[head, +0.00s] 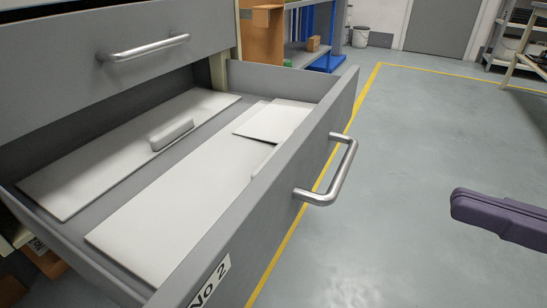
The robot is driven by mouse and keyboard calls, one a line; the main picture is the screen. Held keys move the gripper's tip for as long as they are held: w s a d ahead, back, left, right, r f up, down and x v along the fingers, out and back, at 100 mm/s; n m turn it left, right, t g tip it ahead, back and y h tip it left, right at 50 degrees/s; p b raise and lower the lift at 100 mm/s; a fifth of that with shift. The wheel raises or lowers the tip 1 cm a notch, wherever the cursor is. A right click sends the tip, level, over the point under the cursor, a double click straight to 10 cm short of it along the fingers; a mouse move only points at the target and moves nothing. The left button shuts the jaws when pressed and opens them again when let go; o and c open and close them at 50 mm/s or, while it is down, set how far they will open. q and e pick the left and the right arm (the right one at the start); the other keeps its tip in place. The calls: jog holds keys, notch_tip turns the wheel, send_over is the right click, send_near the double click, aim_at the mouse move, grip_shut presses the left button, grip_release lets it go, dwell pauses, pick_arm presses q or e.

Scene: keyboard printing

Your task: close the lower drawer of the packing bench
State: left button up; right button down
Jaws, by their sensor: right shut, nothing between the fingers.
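The lower drawer (262,215) of the packing bench is pulled well out. It is grey, and its front carries a "No 2" label. Its silver bar handle (345,172) sticks out from the front. Flat pale panels (185,213) lie inside the drawer. The upper drawer (75,58), with its own silver handle (148,48), looks shut above it. My right gripper (462,207) shows at the right edge as dark purple fingers, shut and empty. It is to the right of the lower handle, apart from it. My left gripper is out of view.
Open grey floor (430,130) with a yellow line (440,72) lies right of the drawer. A shelf with cardboard boxes (263,35) stands behind the bench. A white bucket (360,36) and a grey door (437,25) are at the back. A stand (515,65) is at the upper right.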

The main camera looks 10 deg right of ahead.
jog(key=f, duration=0.1)
jog(key=b, duration=0.1)
send_near(285, 167)
jog(key=shift+n+g, duration=0.3)
jog(key=x, duration=0.6)
jog(key=shift+w+a+r, duration=0.1)
jog(key=shift+w+a, duration=0.15)
jog(key=shift+w, duration=0.15)
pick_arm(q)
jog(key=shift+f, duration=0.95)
